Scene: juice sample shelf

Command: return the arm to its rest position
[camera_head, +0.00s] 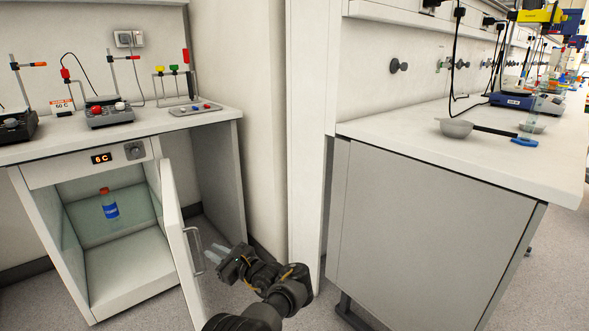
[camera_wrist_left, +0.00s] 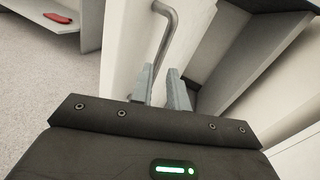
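My left gripper (camera_head: 210,253) is beside the open door (camera_head: 180,238) of a small fridge cabinet, with its fingertips close to the door's handle (camera_head: 195,250). In the left wrist view, the two grey fingers (camera_wrist_left: 161,86) stand apart with a gap between them. The curved metal handle (camera_wrist_left: 166,32) rises just beyond their tips. I cannot tell whether the tips touch it. Nothing is seen held. My left arm reaches in from the bottom middle of the head view. My right gripper is not in view.
A bottle with a red cap and blue label (camera_head: 109,205) stands inside the fridge under a "6 C" display (camera_head: 102,158). A lab counter (camera_head: 150,122) with instruments is above. A grey cabinet with a white top (camera_head: 420,238) stands right of my arm. Some floor (camera_head: 232,298) is clear.

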